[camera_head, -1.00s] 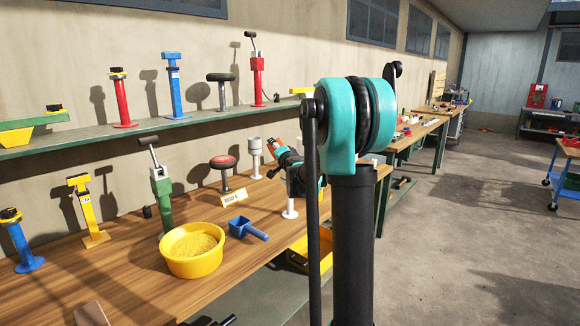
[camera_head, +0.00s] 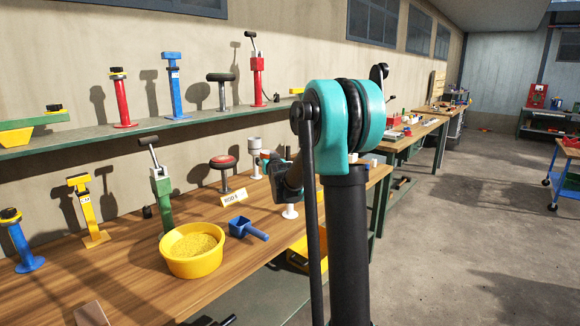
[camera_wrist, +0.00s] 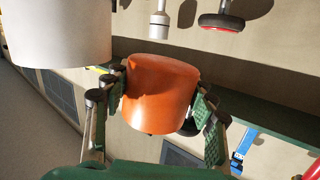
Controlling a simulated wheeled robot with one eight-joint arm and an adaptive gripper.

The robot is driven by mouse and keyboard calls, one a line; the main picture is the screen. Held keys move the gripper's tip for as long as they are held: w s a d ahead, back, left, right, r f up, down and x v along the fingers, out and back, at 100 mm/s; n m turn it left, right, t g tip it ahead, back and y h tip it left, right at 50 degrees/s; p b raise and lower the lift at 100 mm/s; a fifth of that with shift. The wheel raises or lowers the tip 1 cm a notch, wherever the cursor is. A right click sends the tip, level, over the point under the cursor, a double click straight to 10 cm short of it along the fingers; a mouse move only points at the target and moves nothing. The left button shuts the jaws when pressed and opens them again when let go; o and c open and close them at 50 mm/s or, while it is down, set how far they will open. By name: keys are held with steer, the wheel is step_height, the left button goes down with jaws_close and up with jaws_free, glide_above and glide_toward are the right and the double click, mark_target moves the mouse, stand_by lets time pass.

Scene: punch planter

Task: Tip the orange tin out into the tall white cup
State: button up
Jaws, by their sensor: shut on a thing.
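The orange tin (camera_wrist: 158,95) fills the middle of the wrist view, between the green-padded fingers of my gripper (camera_wrist: 160,88), which is shut on it. The tin's opening and contents cannot be made out. A large white cylinder (camera_wrist: 55,32), seemingly the tall white cup, is close by at the upper left, apart from the tin. In the head view my gripper (camera_head: 272,162) is over the far part of the bench, mostly behind my arm. Only a sliver of orange tin (camera_head: 264,156) shows there. A white foot (camera_head: 290,211) stands below my arm; what it carries is hidden.
On the wooden bench (camera_head: 130,265) are a yellow bowl of grains (camera_head: 194,250), a blue scoop (camera_head: 248,229), a name plate (camera_head: 234,197), a red-topped stand (camera_head: 223,163) and a white-grey cup on a stem (camera_head: 254,146). A shelf (camera_head: 140,130) with several stands runs behind.

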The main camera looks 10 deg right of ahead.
steer(key=shift+a+f+n, duration=0.15)
steer(key=shift+a+n, duration=0.15)
steer(key=shift+n, duration=0.2)
